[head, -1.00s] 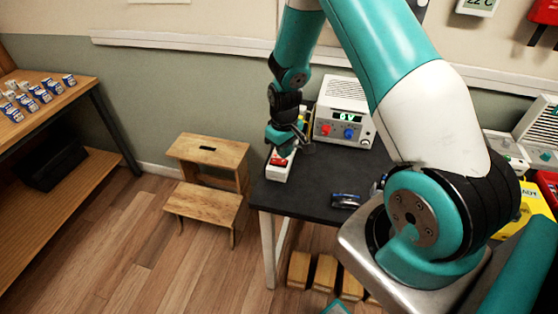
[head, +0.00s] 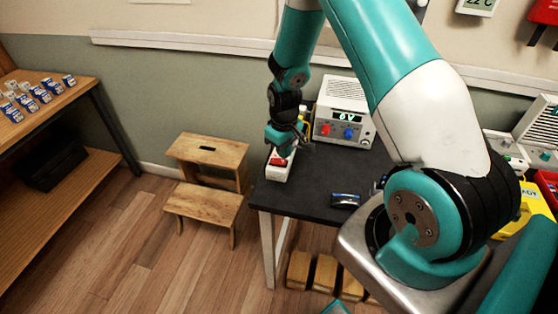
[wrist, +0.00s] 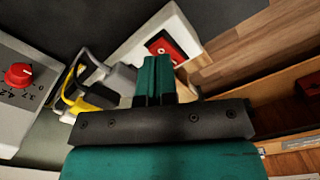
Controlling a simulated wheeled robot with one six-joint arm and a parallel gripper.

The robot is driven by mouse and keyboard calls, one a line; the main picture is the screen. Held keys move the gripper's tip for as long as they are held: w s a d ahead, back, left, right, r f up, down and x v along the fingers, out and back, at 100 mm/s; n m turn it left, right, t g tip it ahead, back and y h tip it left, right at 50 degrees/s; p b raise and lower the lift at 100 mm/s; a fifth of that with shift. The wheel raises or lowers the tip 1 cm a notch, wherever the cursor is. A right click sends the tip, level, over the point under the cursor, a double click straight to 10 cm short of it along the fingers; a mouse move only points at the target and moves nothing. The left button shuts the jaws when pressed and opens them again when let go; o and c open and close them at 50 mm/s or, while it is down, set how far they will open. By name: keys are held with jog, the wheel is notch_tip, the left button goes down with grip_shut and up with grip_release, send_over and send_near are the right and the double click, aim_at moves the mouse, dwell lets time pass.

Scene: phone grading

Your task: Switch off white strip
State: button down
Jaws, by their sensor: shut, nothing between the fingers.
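The white strip (head: 271,173) lies on the left part of the dark table in the head view. Its red switch (head: 278,161) is on its top face. In the wrist view the white strip (wrist: 177,22) runs diagonally, with the red rocker switch (wrist: 166,47) in a black frame. Grey and yellow plugs (wrist: 98,88) sit at its other end. My gripper (wrist: 154,60) is shut and empty, with its fingertips at the near side of the switch. In the head view my gripper (head: 284,152) is over the strip; whether it touches the switch cannot be told.
A white power supply (head: 342,111) with a lit display stands right behind the strip. A small dark item (head: 345,200) lies at the front edge of the dark table (head: 315,187). A wooden step stool (head: 207,165) stands to the left.

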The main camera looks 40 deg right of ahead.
aim_at(284, 162)
jog(key=shift+f, duration=0.25)
jog(key=shift+f+b, duration=0.9)
jog(key=shift+f, duration=0.25)
jog(key=shift+s+f, duration=0.2)
jog(key=shift+w+r+p, duration=0.2)
jog(key=shift+r+p, duration=2.35)
jog(key=shift+r, duration=1.05)
